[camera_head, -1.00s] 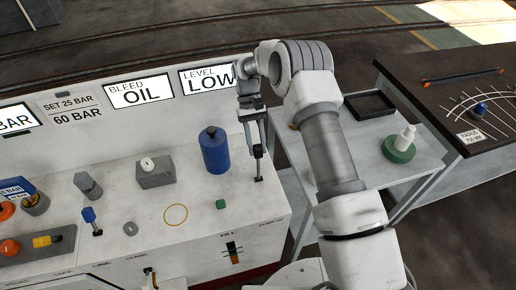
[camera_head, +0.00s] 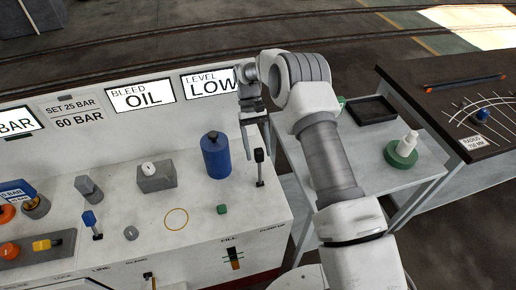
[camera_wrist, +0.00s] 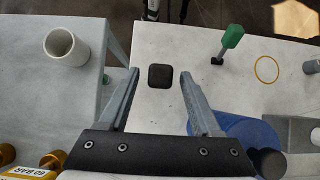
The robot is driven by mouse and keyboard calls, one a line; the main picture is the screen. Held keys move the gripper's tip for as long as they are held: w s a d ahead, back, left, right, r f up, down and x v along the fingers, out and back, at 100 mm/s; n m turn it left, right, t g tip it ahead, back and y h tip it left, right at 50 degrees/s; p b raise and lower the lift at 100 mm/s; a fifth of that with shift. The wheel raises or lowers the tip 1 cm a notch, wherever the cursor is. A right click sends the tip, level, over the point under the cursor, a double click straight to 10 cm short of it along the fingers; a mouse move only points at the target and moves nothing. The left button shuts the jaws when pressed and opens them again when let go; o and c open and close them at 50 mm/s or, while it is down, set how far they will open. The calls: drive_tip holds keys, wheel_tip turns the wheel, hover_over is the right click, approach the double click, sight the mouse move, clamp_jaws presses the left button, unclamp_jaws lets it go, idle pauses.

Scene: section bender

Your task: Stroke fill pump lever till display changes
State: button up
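The fill pump lever (camera_head: 259,168), a thin upright rod with a black knob, stands at the right end of the white console top. My gripper (camera_head: 257,150) is above it, its fingers spread around the knob's height. In the wrist view my gripper (camera_wrist: 158,78) is open, and the lever's square black knob (camera_wrist: 160,77) shows between the fingertips, with visible gaps on both sides. The level display (camera_head: 210,84) reads LOW.
A blue bottle (camera_head: 215,156) stands just left of the lever, close to a finger in the wrist view. A green knob (camera_head: 222,209) is nearer the front. A side table right of the console holds a white-topped green item (camera_head: 402,152) and a black tray (camera_head: 369,110).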

drive_tip(key=b+v, duration=0.1)
drive_tip(key=v, duration=0.6)
drive_tip(key=shift+w+r, duration=0.15)
drive_tip(key=shift+r, duration=0.1)
idle(0.3)
drive_tip(key=shift+c, duration=0.2)
